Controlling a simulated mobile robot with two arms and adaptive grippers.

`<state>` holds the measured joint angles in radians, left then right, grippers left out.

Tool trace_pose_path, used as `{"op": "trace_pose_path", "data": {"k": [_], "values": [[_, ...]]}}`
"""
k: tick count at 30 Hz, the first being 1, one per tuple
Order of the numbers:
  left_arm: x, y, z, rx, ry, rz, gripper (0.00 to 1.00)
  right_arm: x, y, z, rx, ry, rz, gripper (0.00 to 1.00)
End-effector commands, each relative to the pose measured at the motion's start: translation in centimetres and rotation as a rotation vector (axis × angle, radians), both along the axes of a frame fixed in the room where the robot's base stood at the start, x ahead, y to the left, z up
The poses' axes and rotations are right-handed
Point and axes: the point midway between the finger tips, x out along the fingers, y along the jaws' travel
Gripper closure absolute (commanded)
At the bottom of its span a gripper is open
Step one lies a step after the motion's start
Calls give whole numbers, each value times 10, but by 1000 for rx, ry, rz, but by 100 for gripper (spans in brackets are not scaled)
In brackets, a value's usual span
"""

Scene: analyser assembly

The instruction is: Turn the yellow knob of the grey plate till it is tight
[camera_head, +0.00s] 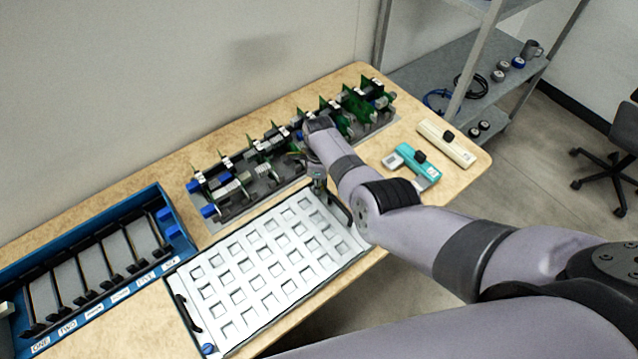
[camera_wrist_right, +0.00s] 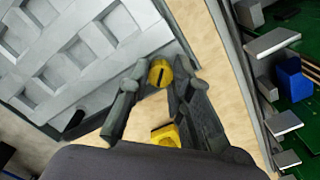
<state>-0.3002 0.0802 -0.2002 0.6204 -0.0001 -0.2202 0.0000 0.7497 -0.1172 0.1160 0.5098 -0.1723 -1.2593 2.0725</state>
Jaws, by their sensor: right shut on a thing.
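A pale grey plate with rows of square pockets (camera_head: 229,262) lies on the table, dark-edged with a black handle at its left end. It fills the upper left of the right wrist view (camera_wrist_right: 120,68). The yellow knob (camera_wrist_right: 160,72), with a dark slot across it, is by the plate's edge, between the fingertips of my right gripper (camera_wrist_right: 160,80). My right gripper (camera_head: 318,180) points down at the plate's far right corner and is shut on the knob. A second yellow piece (camera_wrist_right: 166,136) shows nearer the palm. The knob is hidden in the head view. My left gripper is out of view.
A long grey base with green circuit boards (camera_head: 270,182) stands behind the plate. A blue rack with black dividers (camera_head: 95,265) is at left. A teal tool (camera_head: 415,163) and a cream one (camera_head: 447,143) lie right of my arm. A shelf (camera_head: 450,75) stands beyond.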

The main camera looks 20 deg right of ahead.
Motion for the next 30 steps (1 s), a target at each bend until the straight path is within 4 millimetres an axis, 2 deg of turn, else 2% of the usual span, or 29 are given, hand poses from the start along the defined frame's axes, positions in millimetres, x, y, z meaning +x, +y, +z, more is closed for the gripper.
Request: {"op": "trace_pose_path", "data": {"k": [1,20,30], "values": [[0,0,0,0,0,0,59,6,-1,5,-2,-15,-46,100],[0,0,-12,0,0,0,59,7,-2,5,-1,-17,-645,100],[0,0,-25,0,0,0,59,6,-2,4,0,-16,-920,100]]}}
